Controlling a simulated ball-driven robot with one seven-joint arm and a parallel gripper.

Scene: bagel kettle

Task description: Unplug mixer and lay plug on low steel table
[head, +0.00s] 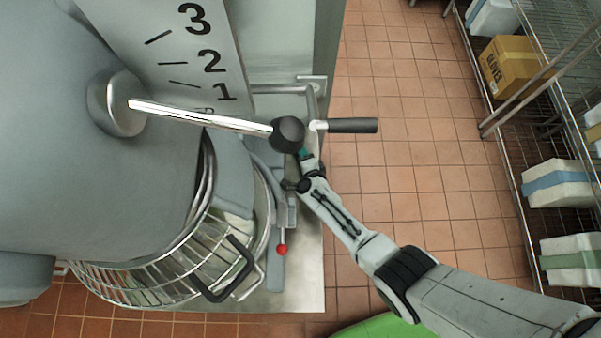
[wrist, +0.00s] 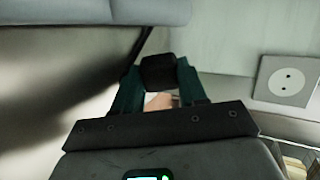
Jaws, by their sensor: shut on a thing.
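The mixer (head: 90,190) is a large grey machine with a wire bowl guard, filling the left of the head view. It stands over a low steel table (head: 302,285), whose bare top shows at its right and front. My gripper (head: 305,154) is beside the mixer, just below the black lever knob. In the wrist view my gripper (wrist: 159,74) has teal fingers shut on a black plug (wrist: 158,68). A dark cord runs up from the plug. The plug is apart from the wall socket (wrist: 286,82), whose two holes show empty. The plug is hidden in the head view.
A long lever (head: 200,117) and a black handle (head: 352,125) reach over my gripper. A red-tipped lever (head: 282,249) stands below it. Wire shelving (head: 540,85) with a glove box (head: 515,65) is at the right. The tiled floor between is clear.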

